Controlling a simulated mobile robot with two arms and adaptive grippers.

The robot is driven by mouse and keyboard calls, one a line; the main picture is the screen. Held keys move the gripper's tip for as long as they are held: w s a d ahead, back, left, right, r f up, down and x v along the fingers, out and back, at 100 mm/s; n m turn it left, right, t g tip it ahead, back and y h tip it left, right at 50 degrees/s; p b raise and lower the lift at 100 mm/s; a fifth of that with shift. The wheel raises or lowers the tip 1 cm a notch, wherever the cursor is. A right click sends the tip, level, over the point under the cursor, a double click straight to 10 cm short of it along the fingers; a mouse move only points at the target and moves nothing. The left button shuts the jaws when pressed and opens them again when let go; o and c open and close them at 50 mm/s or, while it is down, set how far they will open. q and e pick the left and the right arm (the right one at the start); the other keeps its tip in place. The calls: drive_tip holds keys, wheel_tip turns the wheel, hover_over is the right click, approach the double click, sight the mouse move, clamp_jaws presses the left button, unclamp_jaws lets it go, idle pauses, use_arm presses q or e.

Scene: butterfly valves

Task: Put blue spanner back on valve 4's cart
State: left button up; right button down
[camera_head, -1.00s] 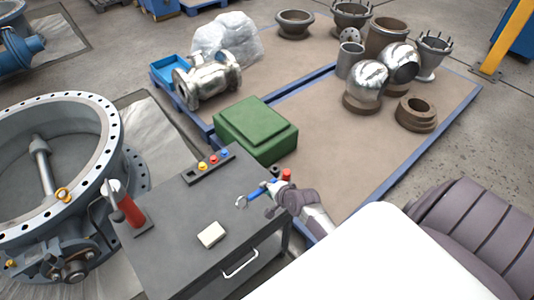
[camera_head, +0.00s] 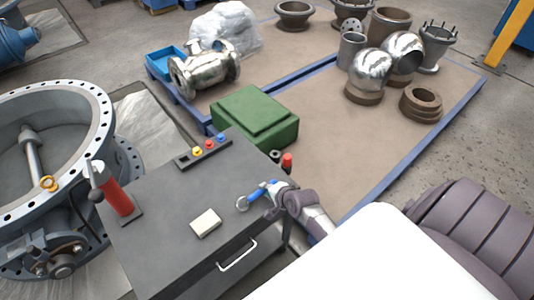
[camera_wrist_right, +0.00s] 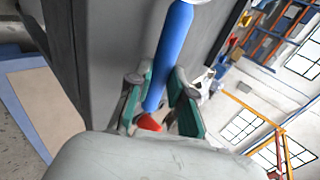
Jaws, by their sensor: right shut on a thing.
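The blue spanner (camera_head: 258,193) is at the right edge of the grey cart (camera_head: 158,235). Its open silver end points left over the cart top, and I cannot tell whether it touches the top. My right gripper (camera_head: 274,198) is shut on the spanner's handle. In the right wrist view the blue handle (camera_wrist_right: 170,55) runs between the two green-padded fingers of my right gripper (camera_wrist_right: 162,98). The cart stands beside a large valve (camera_head: 50,150) with a bolted flange; no number is readable. My left gripper is not in view.
On the cart are a white block (camera_head: 205,222), a rack with coloured knobs (camera_head: 203,153), a red cylinder with a lever (camera_head: 116,198) and a red-topped item (camera_head: 287,161) at the back right. A green case (camera_head: 255,115) stands behind.

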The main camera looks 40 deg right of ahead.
drive_tip(key=shift+f, duration=0.1)
drive_tip(key=c, duration=1)
unclamp_jaws()
drive_tip(key=shift+o, duration=0.2)
drive_tip(key=v, duration=1.2)
drive_tip(key=s+a+f+n+g, duration=0.25)
drive_tip(key=s+f+n, duration=0.3)
drive_tip(key=f, duration=0.65)
drive_tip(key=s+a+f+n+g, duration=0.2)
drive_tip(key=s+a+f+n, duration=0.3)
drive_tip(key=f, duration=0.7)
drive_tip(key=s+f+n+g, duration=0.1)
drive_tip(key=s+f+n, duration=0.2)
drive_tip(key=s, duration=0.4)
drive_tip(key=s+a+f+n+g, duration=0.1)
drive_tip(key=s+f+n+g, duration=0.1)
drive_tip(key=s+f, duration=0.3)
drive_tip(key=s+a+f+n+g, duration=0.1)
drive_tip(key=s+f+n, duration=0.3)
drive_tip(key=s, duration=0.6)
